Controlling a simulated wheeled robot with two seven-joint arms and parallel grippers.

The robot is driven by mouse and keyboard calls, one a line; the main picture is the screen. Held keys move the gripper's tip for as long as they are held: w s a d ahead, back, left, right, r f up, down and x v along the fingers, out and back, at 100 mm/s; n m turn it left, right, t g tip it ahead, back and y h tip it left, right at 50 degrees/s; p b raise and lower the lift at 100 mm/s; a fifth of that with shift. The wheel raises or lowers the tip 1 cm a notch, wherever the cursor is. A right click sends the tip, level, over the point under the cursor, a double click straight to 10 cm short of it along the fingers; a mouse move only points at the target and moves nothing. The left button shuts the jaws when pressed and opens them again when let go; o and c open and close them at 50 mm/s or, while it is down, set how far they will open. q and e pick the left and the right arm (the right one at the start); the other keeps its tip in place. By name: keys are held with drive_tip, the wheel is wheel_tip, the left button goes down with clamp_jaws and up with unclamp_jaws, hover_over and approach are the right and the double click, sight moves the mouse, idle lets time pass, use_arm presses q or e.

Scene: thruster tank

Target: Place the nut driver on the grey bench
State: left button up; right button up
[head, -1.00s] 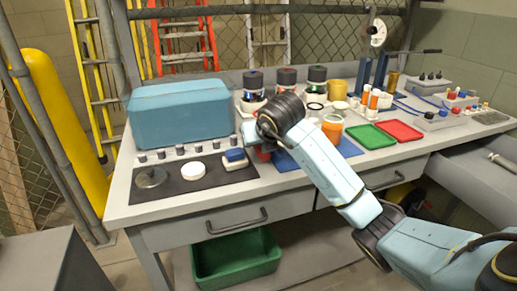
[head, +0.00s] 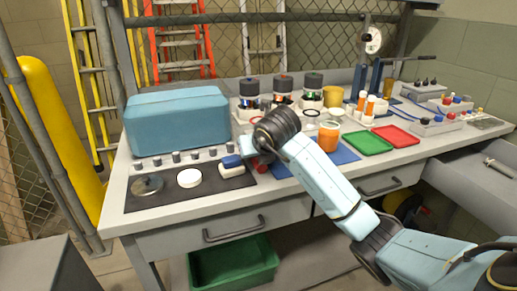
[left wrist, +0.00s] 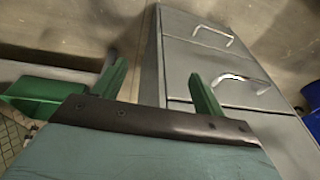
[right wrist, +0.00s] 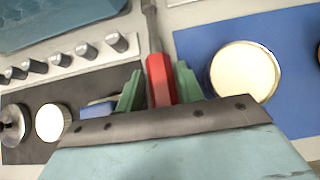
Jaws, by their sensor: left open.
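The nut driver (right wrist: 161,80) has a red handle and a thin grey shaft pointing away in the right wrist view. My right gripper (right wrist: 159,78) is shut on the red handle, with a green finger against each side. In the head view, my right gripper (head: 250,150) is low over the front of the grey bench (head: 220,199), and red shows beside it. Whether the driver touches the bench top is unclear. My left gripper (left wrist: 155,80) is open and empty in the left wrist view, away from the bench; the head view does not show it.
A blue toolbox (head: 178,118) stands behind a dark mat with a white disc (head: 189,178) and a blue-and-white block (head: 231,166). Jars and green (head: 367,142) and red (head: 396,135) trays stand further right. A drawer cabinet (left wrist: 215,60) is near my left gripper.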

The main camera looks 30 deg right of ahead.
use_arm(q)
drive_tip(key=s+a+f+p, duration=0.2)
drive_tip(key=a+f, duration=0.2)
drive_tip(key=f, duration=0.2)
drive_tip(key=shift+s+f+g+y+p, duration=0.25)
drive_tip(key=shift+f+g+y+p, duration=0.05)
drive_tip(key=shift+f+p, duration=0.1)
use_arm(e)
drive_tip(key=v, duration=1.2)
use_arm(q)
drive_tip(key=shift+r, duration=0.1)
use_arm(e)
drive_tip(key=shift+r, duration=0.15)
